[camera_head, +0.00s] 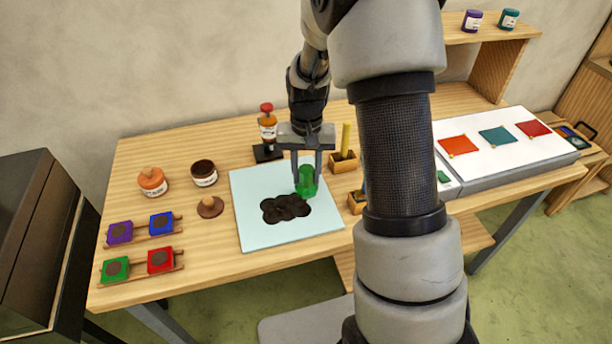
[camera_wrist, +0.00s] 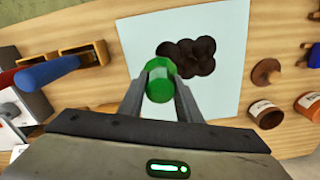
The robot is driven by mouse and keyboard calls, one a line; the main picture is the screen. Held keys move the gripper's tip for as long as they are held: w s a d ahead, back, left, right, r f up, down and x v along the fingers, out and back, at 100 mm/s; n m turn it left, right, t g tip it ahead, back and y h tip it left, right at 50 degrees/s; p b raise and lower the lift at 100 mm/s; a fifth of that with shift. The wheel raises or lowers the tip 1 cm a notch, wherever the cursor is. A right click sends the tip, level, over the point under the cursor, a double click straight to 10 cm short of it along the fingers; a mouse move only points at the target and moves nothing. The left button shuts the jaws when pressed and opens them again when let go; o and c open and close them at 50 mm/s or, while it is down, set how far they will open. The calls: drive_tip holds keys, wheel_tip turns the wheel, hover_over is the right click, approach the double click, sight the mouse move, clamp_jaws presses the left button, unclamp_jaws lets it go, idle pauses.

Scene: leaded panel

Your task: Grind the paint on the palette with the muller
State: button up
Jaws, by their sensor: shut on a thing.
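The palette (camera_head: 256,181) is a pale blue square plate lying on the wooden table. Dark brown paint (camera_head: 285,208) lies on it in a lumpy patch of merged round blobs. The muller (camera_head: 307,184) is green and rounded. My gripper (camera_head: 306,170) is shut on it from above, over the right part of the palette, just beside the paint's upper right edge. In the wrist view the green muller (camera_wrist: 160,82) sits between my fingertips, with the paint (camera_wrist: 190,55) right beyond it. I cannot tell whether the muller's base touches the palette.
Small coloured blocks (camera_head: 161,260) sit on racks at front left. A wooden holder (camera_head: 343,162) and white panel (camera_head: 500,145) are to the right.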

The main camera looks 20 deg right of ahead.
drive_tip(key=shift+r+p, duration=0.7)
drive_tip(key=shift+r, duration=0.75)
